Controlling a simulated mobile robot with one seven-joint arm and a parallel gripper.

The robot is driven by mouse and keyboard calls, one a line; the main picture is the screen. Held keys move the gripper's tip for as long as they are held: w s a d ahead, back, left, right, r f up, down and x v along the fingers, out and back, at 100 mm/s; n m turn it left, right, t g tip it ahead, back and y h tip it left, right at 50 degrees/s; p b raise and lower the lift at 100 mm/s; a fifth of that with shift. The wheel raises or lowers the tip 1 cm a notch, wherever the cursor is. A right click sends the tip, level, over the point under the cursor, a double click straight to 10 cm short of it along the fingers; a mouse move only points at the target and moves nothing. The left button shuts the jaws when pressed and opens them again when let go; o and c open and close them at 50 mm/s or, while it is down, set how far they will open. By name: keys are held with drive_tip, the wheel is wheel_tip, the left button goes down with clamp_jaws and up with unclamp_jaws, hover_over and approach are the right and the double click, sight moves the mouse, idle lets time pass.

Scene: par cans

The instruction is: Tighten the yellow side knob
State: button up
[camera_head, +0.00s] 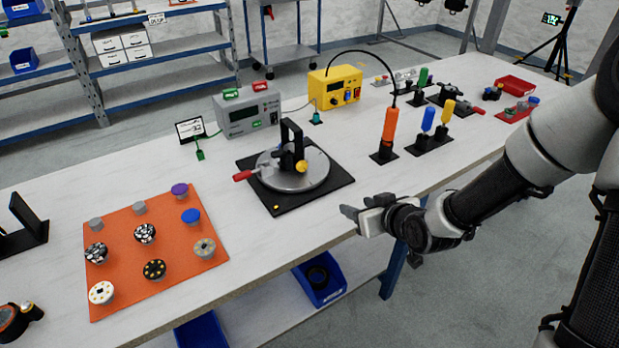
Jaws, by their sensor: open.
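A black fixture with a round silver plate (309,178) stands on a black square base (327,186) in the middle of the table. A black upright yoke (291,140) rises from the plate. The yellow side knob (301,166) sits low on the yoke's right side. A red-handled lever (243,175) sticks out to the left. My gripper (352,213) is at the table's front edge, right of and nearer than the fixture, apart from the knob. Its jaws are open and nothing shows between them; the fingertips look small here.
An orange mat (125,222) with several knobs lies at the left. Behind the fixture stand a grey meter box (231,122) and a yellow power unit (325,98). An orange-handled tool (389,130) and blue and yellow drivers stand to the right. Bare table lies between the mat and the fixture.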

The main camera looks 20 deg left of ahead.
sight(303, 168)
drive_tip(key=a+r+n+y, duration=0.3)
drive_tip(key=a+r, duration=0.2)
drive_tip(key=r, duration=0.1)
drive_tip(key=shift+t, duration=0.4)
drive_tip(key=b+x, duration=0.1)
drive_tip(key=x, duration=0.7)
drive_tip(key=b+x, duration=0.2)
drive_tip(key=x, duration=0.7)
drive_tip(key=shift+s+f, duration=0.2)
drive_tip(key=shift+c, duration=0.3)
drive_tip(key=c, duration=1)
